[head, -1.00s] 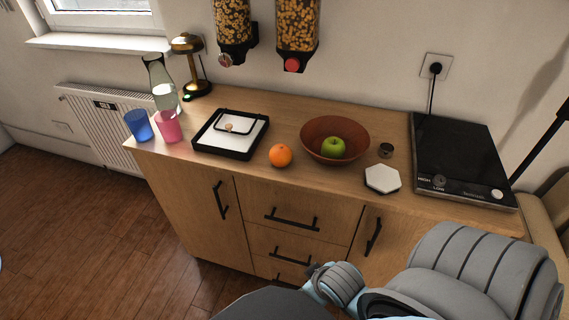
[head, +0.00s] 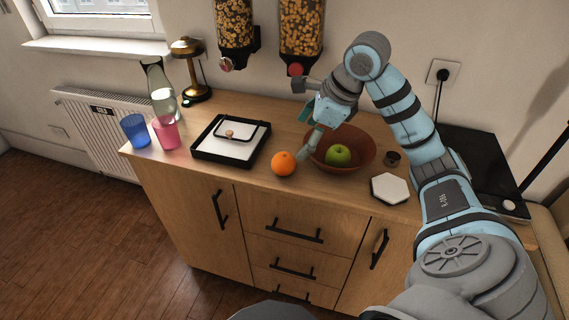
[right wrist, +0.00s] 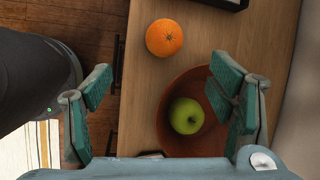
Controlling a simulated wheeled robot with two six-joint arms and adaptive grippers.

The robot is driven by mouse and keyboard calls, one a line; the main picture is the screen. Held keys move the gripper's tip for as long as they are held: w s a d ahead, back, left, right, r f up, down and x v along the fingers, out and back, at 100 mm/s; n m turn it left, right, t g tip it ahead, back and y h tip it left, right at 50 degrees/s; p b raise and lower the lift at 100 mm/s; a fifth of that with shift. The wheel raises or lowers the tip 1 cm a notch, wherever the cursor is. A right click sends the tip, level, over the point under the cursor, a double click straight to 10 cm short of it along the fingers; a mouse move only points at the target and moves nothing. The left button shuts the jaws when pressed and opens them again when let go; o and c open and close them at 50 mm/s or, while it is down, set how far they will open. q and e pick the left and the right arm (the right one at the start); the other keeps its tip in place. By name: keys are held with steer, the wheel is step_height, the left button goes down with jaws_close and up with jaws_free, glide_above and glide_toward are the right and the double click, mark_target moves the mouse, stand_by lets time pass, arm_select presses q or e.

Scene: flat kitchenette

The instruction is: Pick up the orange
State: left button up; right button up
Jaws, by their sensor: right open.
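The orange (head: 284,163) sits on the wooden counter near its front edge, left of the brown bowl (head: 367,150). In the right wrist view the orange (right wrist: 164,37) lies ahead of the spread fingers, left of the bowl's far rim. My right gripper (head: 306,136) is above the counter, over the left side of the bowl and close to the orange, not touching it. In the right wrist view my right gripper (right wrist: 158,105) is open with nothing between its fingers. A green apple (right wrist: 186,115) lies in the bowl below it. My left gripper is not in view.
A black-rimmed tray (head: 195,152) stands left of the orange. A pink cup (head: 165,132), a blue cup (head: 135,130), a carafe (head: 160,95) and a lamp (head: 187,50) are further left. A white hexagonal coaster (head: 390,189) lies right. Cereal dispensers (head: 300,35) hang above.

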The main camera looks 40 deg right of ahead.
mark_target(288, 158)
steer(key=x, duration=0.4)
steer(key=b+x, duration=0.1)
steer(key=x, duration=0.3)
steer(key=d+b+x, duration=0.1)
steer(key=x, duration=0.4)
steer(key=shift+w+a+f, duration=0.1)
steer(key=shift+f, duration=0.05)
steer(key=shift+w+f, duration=0.25)
steer(key=shift+f, duration=0.1)
steer(key=shift+r, duration=0.1)
steer(key=c, duration=1.3)
